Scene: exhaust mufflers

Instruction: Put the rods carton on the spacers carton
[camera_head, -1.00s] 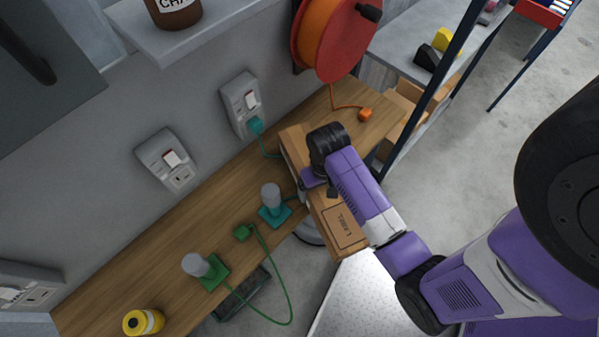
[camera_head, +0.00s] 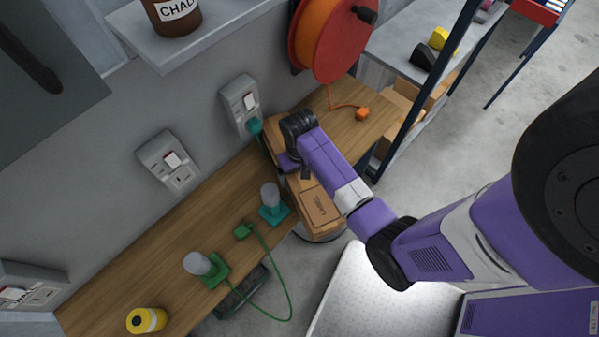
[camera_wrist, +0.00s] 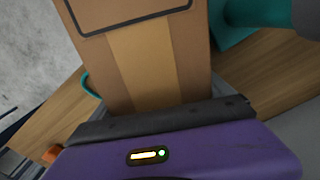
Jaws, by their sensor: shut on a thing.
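A long brown carton with a printed label frame (camera_head: 318,208) is held by my gripper (camera_head: 290,165) near the wooden bench, partly under my wrist. In the wrist view the carton (camera_wrist: 140,65), with a tan tape strip and a black printed outline, reaches up from the jaws (camera_wrist: 160,112). My gripper is shut on it. I cannot read the label well enough to tell its name. Whether the carton touches the bench or another carton is hidden. I cannot pick out the spacers carton for sure.
The wooden bench (camera_head: 190,235) carries a teal-based lamp-like item (camera_head: 271,203), a green one (camera_head: 205,268) with a cable, and a yellow roll (camera_head: 146,320). An orange cable reel (camera_head: 333,40) hangs above. Brown cartons (camera_head: 397,112) sit on a shelf at the right.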

